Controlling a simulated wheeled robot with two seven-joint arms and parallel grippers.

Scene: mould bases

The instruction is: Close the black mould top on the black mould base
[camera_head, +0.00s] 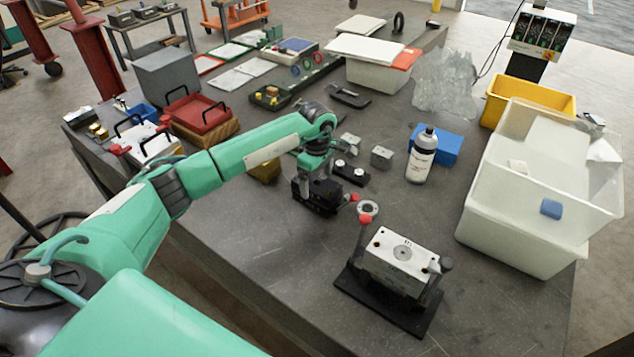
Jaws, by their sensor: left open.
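A black mould base plate (350,307) lies on the dark table at the front right. On it stands a fixture with a silver-white block (398,260) on top, dark sides, a red knob at its left and a dark knob at its right. A small black block with two silver pegs (350,173) lies behind it. I cannot tell for sure which part is the black mould top. My left gripper (318,205) points down over the table, left of and behind the fixture, apart from it. It is open; its fingertips are hard to make out. My right gripper is not seen.
A white bottle (421,157) and a blue box (436,145) stand behind the fixture. A clear bin (530,245) stands at the right. Small metal blocks (382,157) lie near the gripper. Red trays (201,114) are at the left. The table front left of the fixture is clear.

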